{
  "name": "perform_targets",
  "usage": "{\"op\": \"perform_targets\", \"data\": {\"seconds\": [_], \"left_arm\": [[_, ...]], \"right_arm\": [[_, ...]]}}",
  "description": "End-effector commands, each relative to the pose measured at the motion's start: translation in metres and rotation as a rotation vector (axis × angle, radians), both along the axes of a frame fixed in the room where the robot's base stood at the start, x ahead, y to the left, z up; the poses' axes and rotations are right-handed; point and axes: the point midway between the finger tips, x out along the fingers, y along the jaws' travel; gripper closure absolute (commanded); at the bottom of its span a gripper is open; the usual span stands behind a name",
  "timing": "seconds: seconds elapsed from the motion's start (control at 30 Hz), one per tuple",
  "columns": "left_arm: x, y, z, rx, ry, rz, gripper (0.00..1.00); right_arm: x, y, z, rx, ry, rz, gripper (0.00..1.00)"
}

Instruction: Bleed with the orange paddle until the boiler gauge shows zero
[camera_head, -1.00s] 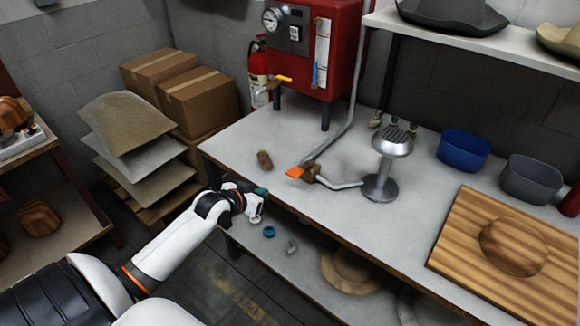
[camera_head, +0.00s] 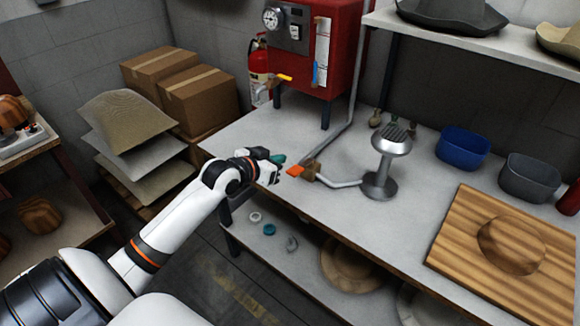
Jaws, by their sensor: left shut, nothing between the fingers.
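The orange paddle (camera_head: 295,170) sits on a brass valve body in the pipe line on the bench, left of the steam head (camera_head: 383,165). My left gripper (camera_head: 281,167) is shut and empty, with its fingertips close to the paddle's left end. I cannot tell whether they touch. The boiler (camera_head: 330,45) is the red box at the back of the bench. Its round white gauge (camera_head: 272,18) is on the upper left of the front; the needle is too small to read. My right gripper is not in view.
The boiler also has a yellow lever (camera_head: 284,78) and a blue lever (camera_head: 316,73). A wooden board with a hat block (camera_head: 450,245), a blue bin (camera_head: 463,148) and a grey bin (camera_head: 529,179) stand on the right. The bench front (camera_head: 335,215) is clear.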

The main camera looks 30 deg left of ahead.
Motion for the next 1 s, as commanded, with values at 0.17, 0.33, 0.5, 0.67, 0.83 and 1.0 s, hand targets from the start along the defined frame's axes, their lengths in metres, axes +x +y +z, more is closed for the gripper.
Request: {"op": "perform_targets", "data": {"seconds": [0.17, 0.33, 0.5, 0.67, 0.83, 1.0], "left_arm": [[0.038, -0.004, -0.013, -0.004, -0.002, 0.001, 1.0], [0.057, -0.005, -0.034, -0.002, 0.006, 0.0, 1.0], [0.053, -0.005, -0.055, -0.002, 0.004, 0.0, 1.0], [0.051, -0.005, -0.063, 0.0, 0.001, -0.001, 1.0], [0.051, -0.004, -0.064, 0.0, 0.0, 0.0, 1.0], [0.051, -0.004, -0.065, 0.001, -0.001, 0.0, 1.0]], "right_arm": [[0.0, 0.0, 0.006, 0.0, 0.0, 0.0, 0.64], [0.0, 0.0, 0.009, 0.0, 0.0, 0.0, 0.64], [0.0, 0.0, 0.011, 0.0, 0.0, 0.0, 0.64], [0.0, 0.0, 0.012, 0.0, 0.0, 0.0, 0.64], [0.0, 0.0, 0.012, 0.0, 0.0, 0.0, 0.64], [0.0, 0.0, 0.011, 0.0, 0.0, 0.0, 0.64]]}}
